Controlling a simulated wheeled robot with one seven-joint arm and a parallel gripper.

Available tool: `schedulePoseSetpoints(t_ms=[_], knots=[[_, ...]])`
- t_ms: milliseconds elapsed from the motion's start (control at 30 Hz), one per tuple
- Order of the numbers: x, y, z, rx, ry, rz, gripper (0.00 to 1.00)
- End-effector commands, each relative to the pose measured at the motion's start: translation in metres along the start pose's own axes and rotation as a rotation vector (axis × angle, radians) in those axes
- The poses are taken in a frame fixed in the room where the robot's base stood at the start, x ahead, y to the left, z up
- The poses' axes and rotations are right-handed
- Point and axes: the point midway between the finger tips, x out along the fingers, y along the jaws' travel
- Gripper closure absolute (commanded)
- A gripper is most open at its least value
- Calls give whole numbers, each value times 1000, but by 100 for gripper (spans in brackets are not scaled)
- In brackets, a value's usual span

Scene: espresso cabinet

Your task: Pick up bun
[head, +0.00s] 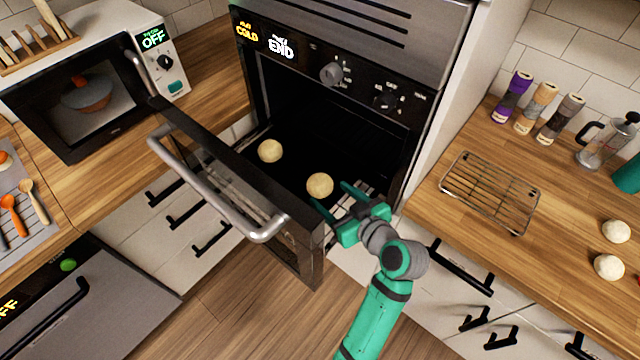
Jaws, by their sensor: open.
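A round pale bun (320,185) lies on the dark tray inside the open oven (330,100). A second bun (270,151) lies to its left, further back. Two whiter round buns or dough balls (609,267) and (615,231) sit on the right counter. My gripper (330,198) is open at the oven mouth. Its two green fingers point left toward the nearer bun, one finger close to the bun's right side and one below it. I cannot tell whether they touch it.
The oven door (230,190) hangs open with a metal handle, left of my arm. A wire rack (490,192) stands on the right counter near spice bottles (535,107) and a glass press (606,138). A microwave (90,95) stands at left. Floor below is clear.

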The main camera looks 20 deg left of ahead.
Motion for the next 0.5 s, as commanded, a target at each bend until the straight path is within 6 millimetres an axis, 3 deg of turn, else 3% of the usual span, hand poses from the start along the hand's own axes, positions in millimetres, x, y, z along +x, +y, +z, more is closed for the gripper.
schedulePoseSetpoints(t_ms=[300,500], knots=[[40,1,-4,2,0,0,37],[50,1,-4,1,0,2,37]])
